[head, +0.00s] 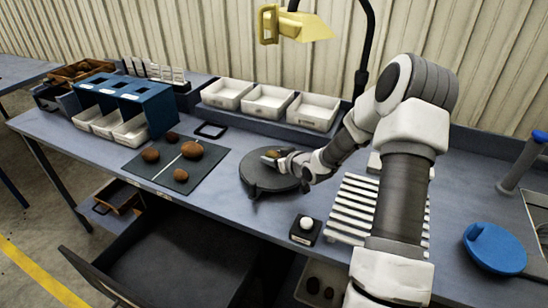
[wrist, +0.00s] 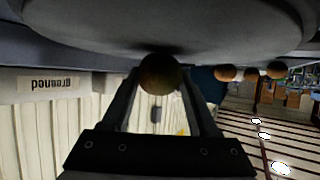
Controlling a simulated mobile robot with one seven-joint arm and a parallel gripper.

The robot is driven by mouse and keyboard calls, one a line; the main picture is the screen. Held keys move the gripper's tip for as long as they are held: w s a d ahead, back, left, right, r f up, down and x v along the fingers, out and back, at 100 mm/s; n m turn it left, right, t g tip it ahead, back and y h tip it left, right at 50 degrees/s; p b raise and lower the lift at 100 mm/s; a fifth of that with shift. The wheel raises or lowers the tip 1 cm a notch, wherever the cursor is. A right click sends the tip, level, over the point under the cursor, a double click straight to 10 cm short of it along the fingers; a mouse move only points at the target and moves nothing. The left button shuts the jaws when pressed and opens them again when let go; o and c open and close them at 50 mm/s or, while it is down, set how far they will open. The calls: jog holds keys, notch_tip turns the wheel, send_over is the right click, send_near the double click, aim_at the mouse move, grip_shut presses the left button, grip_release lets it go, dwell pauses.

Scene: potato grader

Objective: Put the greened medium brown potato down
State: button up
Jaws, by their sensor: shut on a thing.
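The greened medium brown potato (wrist: 160,74) is between the fingertips of my gripper (wrist: 160,84) in the wrist view, which appears upside down. In the head view the potato (head: 271,154) is a small brown shape at the tip of my gripper (head: 276,157). My gripper is shut on it, low over a round dark grey turntable (head: 258,184). A dark shadow lies on the disc close to the potato; I cannot tell whether they touch. The potato's green patch cannot be made out clearly.
A dark mat (head: 207,173) left of the disc holds several potatoes. A white slatted rack (head: 352,207), a black box with a white knob (head: 305,231) and a yellow lamp (head: 300,27) are near.

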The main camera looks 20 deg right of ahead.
jog(key=shift+f, duration=0.15)
jog(key=o, duration=1.4)
jog(key=shift+r, duration=0.3)
jog(key=v, duration=1.2)
jog(key=shift+f+p, duration=0.1)
jog(key=shift+p, duration=0.25)
